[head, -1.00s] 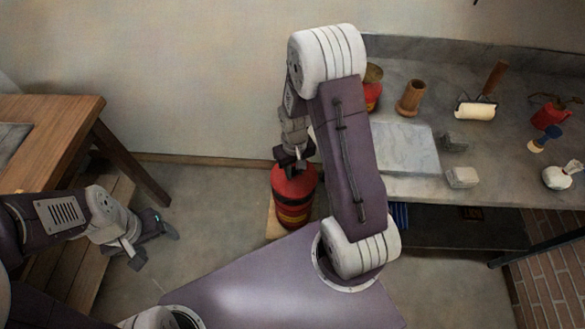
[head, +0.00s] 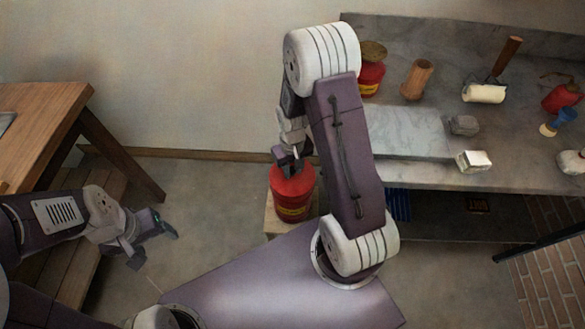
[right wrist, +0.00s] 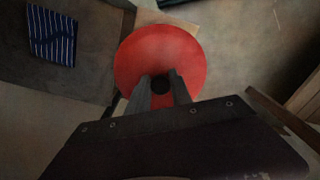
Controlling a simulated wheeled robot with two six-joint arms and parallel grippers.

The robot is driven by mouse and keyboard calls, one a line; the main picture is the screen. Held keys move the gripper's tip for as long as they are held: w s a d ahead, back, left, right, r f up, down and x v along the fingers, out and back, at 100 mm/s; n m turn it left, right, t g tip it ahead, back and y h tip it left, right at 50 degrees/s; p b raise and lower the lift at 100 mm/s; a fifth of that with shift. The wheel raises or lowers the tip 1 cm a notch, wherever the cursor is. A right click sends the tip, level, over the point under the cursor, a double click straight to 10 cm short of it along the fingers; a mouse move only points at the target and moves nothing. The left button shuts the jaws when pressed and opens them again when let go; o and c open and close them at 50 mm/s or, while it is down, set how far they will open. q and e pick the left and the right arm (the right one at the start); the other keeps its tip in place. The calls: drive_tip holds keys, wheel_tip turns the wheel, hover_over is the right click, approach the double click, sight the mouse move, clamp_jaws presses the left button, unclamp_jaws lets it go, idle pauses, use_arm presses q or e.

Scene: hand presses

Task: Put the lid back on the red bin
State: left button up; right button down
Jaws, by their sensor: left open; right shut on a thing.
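The red bin (head: 293,207), with a yellow label, stands on a pale block low beside the counter. Its red lid (head: 294,181) is over its top; I cannot tell whether a gap is left between them. In the right wrist view the lid (right wrist: 160,50) is a round red disc with a dark knob (right wrist: 161,84) at its middle. My right gripper (head: 289,168) points down from above and is shut on the lid's knob, its fingers on both sides. My left gripper (head: 158,247) is open and empty, away to the left.
A stone counter (head: 520,175) at the right holds a red canister (head: 371,76), a wooden cup (head: 417,79), a roller (head: 484,93) and small blocks. A wooden table (head: 45,115) stands at the left. Striped blue cloth (right wrist: 52,36) lies near the bin.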

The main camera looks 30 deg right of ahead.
drive_tip(key=shift+r+p, duration=0.1)
drive_tip(key=shift+p, duration=0.3)
idle(0.7)
drive_tip(key=shift+f, duration=0.2)
idle(0.6)
drive_tip(key=shift+p, duration=0.3)
idle(0.5)
drive_tip(key=c, duration=1.1)
unclamp_jaws()
drive_tip(key=shift+o, duration=0.4)
drive_tip(key=o, duration=0.4)
